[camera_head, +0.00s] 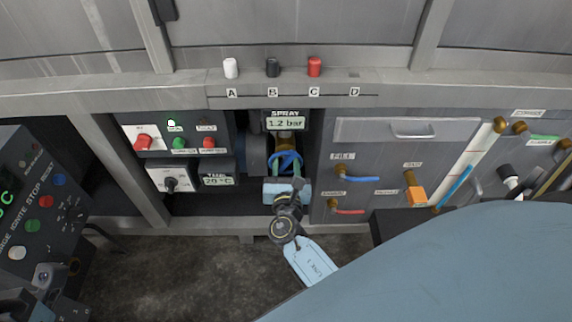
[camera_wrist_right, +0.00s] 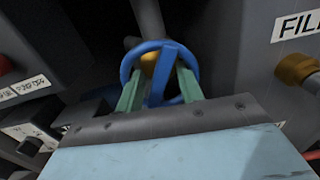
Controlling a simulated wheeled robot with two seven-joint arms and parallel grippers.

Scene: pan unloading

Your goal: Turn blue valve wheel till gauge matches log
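The blue valve wheel (camera_head: 286,158) sits in a dark recess below the spray gauge (camera_head: 286,123), whose display reads 1.2 bar. The wheel (camera_wrist_right: 124,68) also shows in the right wrist view, with a brass hub behind its spokes. My right gripper (camera_head: 286,170) is at the wheel; its two green fingers (camera_wrist_right: 160,80) stand apart, one on each side of a spoke, overlapping the lower rim. I see a gap between the fingers and that spoke. Contact with the rim is unclear. No readable log shows.
Left of the wheel are a switch panel (camera_head: 190,158) and a display reading 20 °C. Right is a grey panel (camera_head: 350,150) with several coloured handles. A ledge (camera_head: 150,91) with knobs runs above. A slanted button console (camera_head: 40,190) stands at far left.

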